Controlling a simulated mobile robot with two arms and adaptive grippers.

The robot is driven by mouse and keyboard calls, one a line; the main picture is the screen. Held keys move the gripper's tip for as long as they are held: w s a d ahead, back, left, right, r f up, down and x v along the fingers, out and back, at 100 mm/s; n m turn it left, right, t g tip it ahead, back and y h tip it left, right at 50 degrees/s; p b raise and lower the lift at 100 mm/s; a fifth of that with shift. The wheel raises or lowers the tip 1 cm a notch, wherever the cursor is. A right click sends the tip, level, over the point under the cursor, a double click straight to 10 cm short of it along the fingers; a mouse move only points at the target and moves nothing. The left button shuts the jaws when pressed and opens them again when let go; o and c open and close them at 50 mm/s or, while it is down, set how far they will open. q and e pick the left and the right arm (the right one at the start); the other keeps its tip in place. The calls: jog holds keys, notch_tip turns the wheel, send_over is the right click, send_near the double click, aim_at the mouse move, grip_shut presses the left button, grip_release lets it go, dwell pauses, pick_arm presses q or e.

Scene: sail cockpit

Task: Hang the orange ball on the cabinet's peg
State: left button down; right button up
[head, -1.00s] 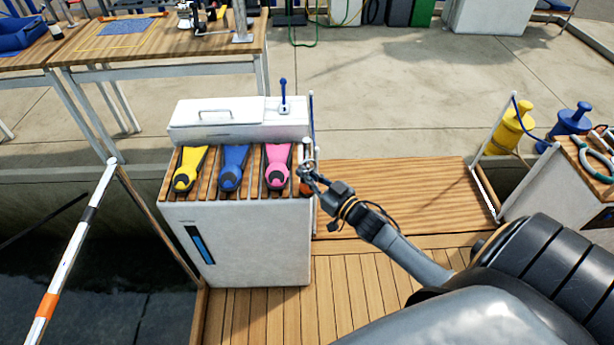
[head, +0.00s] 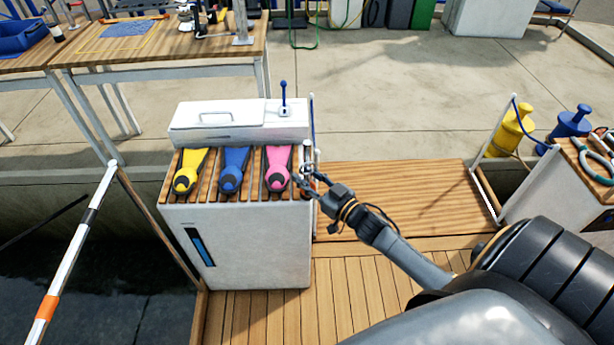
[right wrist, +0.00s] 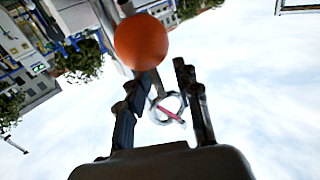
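My right gripper (head: 308,180) is at the right edge of the white cabinet (head: 245,245), close to the pink fin. Its two fingers stand apart in the right wrist view (right wrist: 166,78). The orange ball (right wrist: 141,42) shows there beyond the fingertips, at the left finger's side. A pale ring (right wrist: 158,117) with a thin pinkish-red bar across it shows between the fingers; I cannot tell whether either finger touches it. In the head view the ball is hidden. I cannot make out the peg clearly or tell whether the ball hangs on it. My left gripper is not in view.
Yellow (head: 186,172), blue (head: 234,170) and pink fins (head: 278,168) lie on the cabinet's slatted top. A white box (head: 238,122) with a blue lever stands behind them. A thin pale post rises at the cabinet's right corner. Wooden decking (head: 400,198) to the right is clear.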

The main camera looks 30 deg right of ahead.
jog(key=s+d, duration=0.2)
jog(key=s, duration=1)
jog(key=shift+f, duration=0.1)
jog(key=s+f+m+g+h, duration=0.15)
jog(key=s+f+g, duration=0.3)
jog(key=f, duration=0.95)
jog(key=s+f+g+h, duration=0.25)
jog(key=s+f, duration=0.25)
jog(key=f, duration=0.8)
jog(key=s+a+f+n+g, duration=0.1)
jog(key=s+a+f+g, duration=0.4)
jog(key=s+f, duration=0.4)
jog(key=s+a+f+n+g, duration=0.1)
jog(key=s+a+f+g, duration=0.3)
jog(key=s, duration=1.1)
notch_tip(320, 180, down, 5)
jog(key=a, duration=0.3)
jog(key=shift+s+g+y, duration=0.35)
jog(key=shift+g+y, duration=0.05)
